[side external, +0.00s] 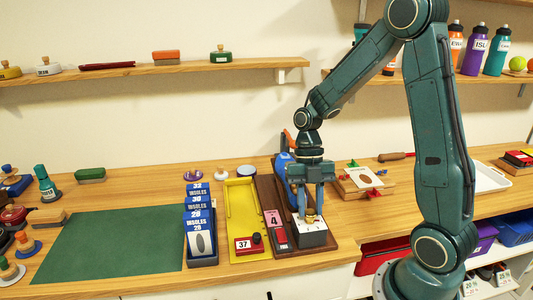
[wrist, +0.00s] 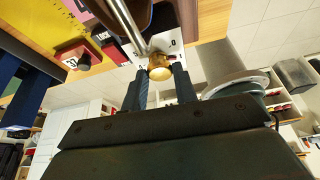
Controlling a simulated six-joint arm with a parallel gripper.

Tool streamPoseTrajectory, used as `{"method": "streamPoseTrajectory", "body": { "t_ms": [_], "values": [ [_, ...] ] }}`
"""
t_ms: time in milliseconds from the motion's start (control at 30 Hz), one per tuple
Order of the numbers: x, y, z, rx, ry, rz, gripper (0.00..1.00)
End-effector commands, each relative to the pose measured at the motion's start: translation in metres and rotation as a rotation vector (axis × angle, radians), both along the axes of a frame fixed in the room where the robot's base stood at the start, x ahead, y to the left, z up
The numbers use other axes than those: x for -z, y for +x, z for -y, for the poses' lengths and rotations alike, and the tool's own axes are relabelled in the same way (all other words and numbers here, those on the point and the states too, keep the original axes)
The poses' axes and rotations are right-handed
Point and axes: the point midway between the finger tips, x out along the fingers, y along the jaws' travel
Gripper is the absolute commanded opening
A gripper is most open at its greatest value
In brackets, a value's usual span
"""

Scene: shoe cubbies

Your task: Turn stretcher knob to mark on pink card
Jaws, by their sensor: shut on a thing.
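The stretcher is a dark brown wooden base (side external: 336,251) with a blue form and a white dial block (side external: 314,237) at its front end. A brass knob (wrist: 160,67) sits on the block, on a metal rod in the wrist view. My gripper (side external: 307,217) reaches down from above, shut on the knob; its two dark fingers (wrist: 160,88) are on either side of it in the wrist view. The pink card (side external: 273,219) reading 4 stands left of the block. The fingers partly hide the dial marks, and I cannot read the knob's setting.
A green mat (side external: 110,248) is farther left. A wooden board (side external: 365,182) with small parts stands to the right, and shelves hang behind.

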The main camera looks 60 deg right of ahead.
Motion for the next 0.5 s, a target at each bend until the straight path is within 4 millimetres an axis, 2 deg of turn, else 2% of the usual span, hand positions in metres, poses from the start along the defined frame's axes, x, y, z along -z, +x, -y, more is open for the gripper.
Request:
{"method": "streamPoseTrajectory", "body": {
  "t_ms": [267,500],
  "values": [
    [-0.0004,-0.0011,0.001,0.12,0.001,0.001,0.06],
    [-0.0005,-0.0026,0.0022,0.308,0.0,0.002,0.06]
  ]
}}
